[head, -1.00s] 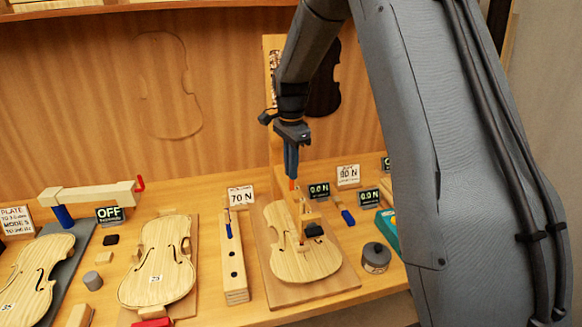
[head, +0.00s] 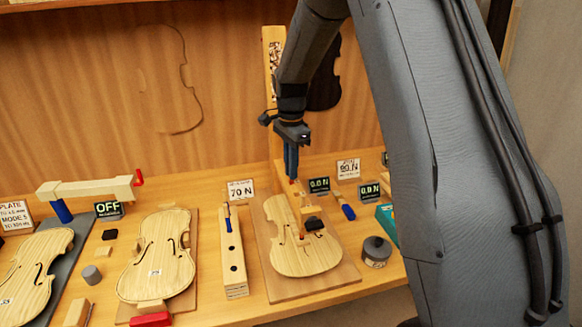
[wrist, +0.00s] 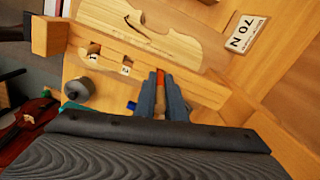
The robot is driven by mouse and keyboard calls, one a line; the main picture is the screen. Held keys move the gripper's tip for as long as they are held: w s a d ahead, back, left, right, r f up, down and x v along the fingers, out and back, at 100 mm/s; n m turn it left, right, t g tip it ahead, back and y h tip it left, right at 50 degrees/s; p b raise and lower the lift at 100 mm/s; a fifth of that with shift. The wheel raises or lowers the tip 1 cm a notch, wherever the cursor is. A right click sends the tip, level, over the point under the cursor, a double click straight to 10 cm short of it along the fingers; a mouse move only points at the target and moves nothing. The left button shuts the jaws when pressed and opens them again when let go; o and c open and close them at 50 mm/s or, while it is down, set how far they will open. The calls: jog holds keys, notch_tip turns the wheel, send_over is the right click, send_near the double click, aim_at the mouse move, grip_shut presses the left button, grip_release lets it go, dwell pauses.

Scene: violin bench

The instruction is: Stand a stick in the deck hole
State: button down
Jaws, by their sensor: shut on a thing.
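My gripper (head: 291,172) has blue fingers and points down over the right-hand violin plate (head: 292,262). In the wrist view, my gripper (wrist: 161,88) is shut on a thin orange-red stick (wrist: 161,78). Most of the stick is hidden between the fingers. The pale wooden deck (wrist: 108,58) spans over the plate and has small openings, two of them with white number labels. The stick's tip appears against the deck beside the labels; I cannot tell whether it touches or enters a hole. In the head view the deck (head: 309,211) is partly hidden.
A long wooden block (head: 234,262) with holes holds a blue-handled tool. A grey weight (head: 376,252) stands right of the plate. A blue piece (head: 348,212) lies behind it, near small displays (head: 319,185) reading 0.0 N. A tall post (head: 272,90) rises behind my gripper.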

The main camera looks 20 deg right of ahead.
jog(key=shift+f+b, duration=0.45)
jog(key=shift+f, duration=0.65)
jog(key=c, duration=1.7)
grip_release()
jog(key=shift+c, duration=0.2)
jog(key=shift+r+b, duration=1.45)
jog(key=shift+r, duration=2.45)
